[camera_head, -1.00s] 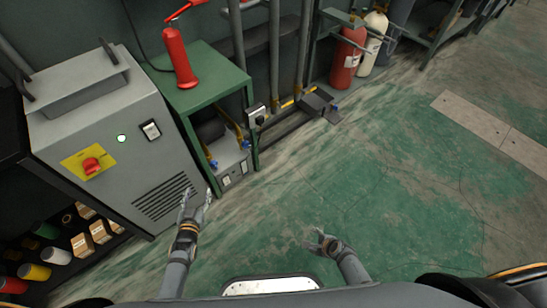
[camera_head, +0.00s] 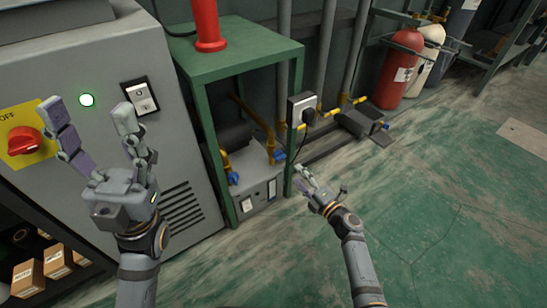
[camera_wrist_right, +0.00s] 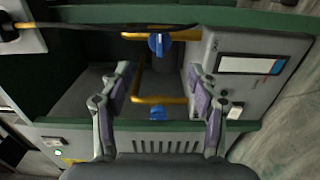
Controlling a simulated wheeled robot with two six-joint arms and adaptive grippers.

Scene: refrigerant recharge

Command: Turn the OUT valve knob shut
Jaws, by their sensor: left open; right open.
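Two blue valve knobs sit on the grey unit under the green stand. One knob (camera_head: 233,178) is at the left and the other (camera_head: 279,155) at the right; I cannot read which is OUT. In the right wrist view, one blue knob (camera_wrist_right: 157,43) lies higher, on a yellow pipe, and another (camera_wrist_right: 158,112) lower. My right gripper (camera_head: 318,182) is open and empty, right of the stand's front leg. In its wrist view the fingers (camera_wrist_right: 158,75) are apart, with the knobs seen between them. My left gripper (camera_head: 88,118) is open and empty before the grey cabinet.
The green stand (camera_head: 240,55) has legs that flank the unit (camera_head: 258,195). The grey cabinet (camera_head: 180,150) with a red rotary switch (camera_head: 23,140) stands at the left. The floor at the right (camera_head: 450,220) is clear.

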